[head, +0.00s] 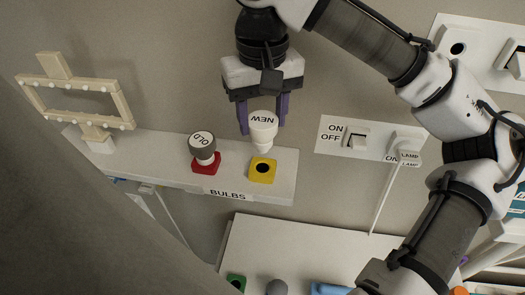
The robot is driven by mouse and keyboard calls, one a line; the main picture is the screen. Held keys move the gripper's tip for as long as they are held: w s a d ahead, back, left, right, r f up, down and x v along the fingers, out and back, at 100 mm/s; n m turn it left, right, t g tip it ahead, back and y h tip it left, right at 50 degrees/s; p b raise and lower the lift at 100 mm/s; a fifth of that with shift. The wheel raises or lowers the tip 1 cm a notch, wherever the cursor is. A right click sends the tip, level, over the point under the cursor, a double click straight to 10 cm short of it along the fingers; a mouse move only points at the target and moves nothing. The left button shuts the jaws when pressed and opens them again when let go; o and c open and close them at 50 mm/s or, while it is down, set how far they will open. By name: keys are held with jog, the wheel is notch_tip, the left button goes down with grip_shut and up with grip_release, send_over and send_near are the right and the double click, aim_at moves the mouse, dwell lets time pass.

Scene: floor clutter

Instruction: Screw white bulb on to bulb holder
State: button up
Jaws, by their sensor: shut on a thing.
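The white bulb (263,131), marked NEW, is in the head view, upright with its narrow end down. My gripper (263,118) points down with its purple fingers on either side of the bulb and is shut on it. The bulb's tip is just above the yellow bulb holder (262,171), which has a dark round hole. I cannot tell whether the tip touches the holder. A grey bulb (202,148) marked OLD stands over a red holder (206,166) to the left.
Both holders are on a white shelf labelled BULBS (228,193). A beige frame (75,100) stands at its left end. A wall switch (357,138) and a lamp plug (405,143) are to the right. A white surface (290,245) with several objects lies below.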

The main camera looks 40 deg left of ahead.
jog(key=s+d+p, duration=0.1)
jog(key=s+d, duration=0.2)
jog(key=s, duration=0.4)
jog(key=s+d+p, duration=0.1)
jog(key=s+d, duration=0.3)
jog(key=s, duration=0.3)
jog(key=shift+s+p, duration=0.15)
jog(key=shift+p, duration=0.25)
dwell(0.4)
jog(key=shift+a+f, duration=0.1)
